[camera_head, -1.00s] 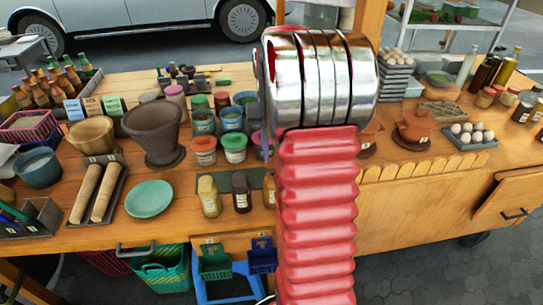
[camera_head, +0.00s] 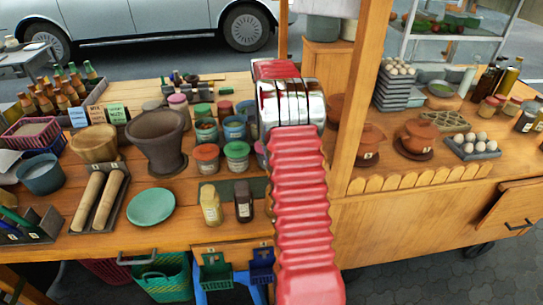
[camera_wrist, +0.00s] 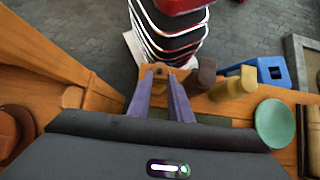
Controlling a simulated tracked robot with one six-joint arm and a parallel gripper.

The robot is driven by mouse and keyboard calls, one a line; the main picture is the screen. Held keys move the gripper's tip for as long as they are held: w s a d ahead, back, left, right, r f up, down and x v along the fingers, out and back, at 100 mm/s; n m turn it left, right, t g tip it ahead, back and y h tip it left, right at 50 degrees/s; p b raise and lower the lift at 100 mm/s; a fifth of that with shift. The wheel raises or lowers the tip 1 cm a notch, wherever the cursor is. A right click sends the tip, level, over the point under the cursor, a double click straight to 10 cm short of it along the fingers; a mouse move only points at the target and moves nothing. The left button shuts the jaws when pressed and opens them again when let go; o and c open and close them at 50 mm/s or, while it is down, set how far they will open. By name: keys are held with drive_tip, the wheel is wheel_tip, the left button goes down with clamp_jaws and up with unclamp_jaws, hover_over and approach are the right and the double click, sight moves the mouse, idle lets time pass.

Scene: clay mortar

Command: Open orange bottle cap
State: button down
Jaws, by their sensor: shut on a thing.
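In the wrist view my gripper (camera_wrist: 162,78) has two purple fingers closed in on an orange-brown thing, which seems to be the orange bottle (camera_wrist: 163,72). I cannot tell whether they hold its cap or its body. In the head view only a sliver of the orange bottle (camera_head: 268,203) shows at the left edge of my red arm, which hides the gripper. A yellow bottle (camera_head: 210,205) and a dark brown bottle (camera_head: 243,202) stand upright to its left; they also show in the wrist view, the brown one nearest the fingers.
A green plate (camera_head: 151,206), a grey mortar (camera_head: 158,140) and red- and green-lidded jars (camera_head: 237,155) stand on the wooden counter. A wooden post (camera_head: 364,90) rises right of my arm. Clay pots (camera_head: 415,138) and an egg tray (camera_head: 471,147) lie beyond it.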

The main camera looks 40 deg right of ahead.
drive_tip(key=shift+w+d+f, duration=0.1)
idle(0.5)
drive_tip(key=c, duration=1.6)
unclamp_jaws()
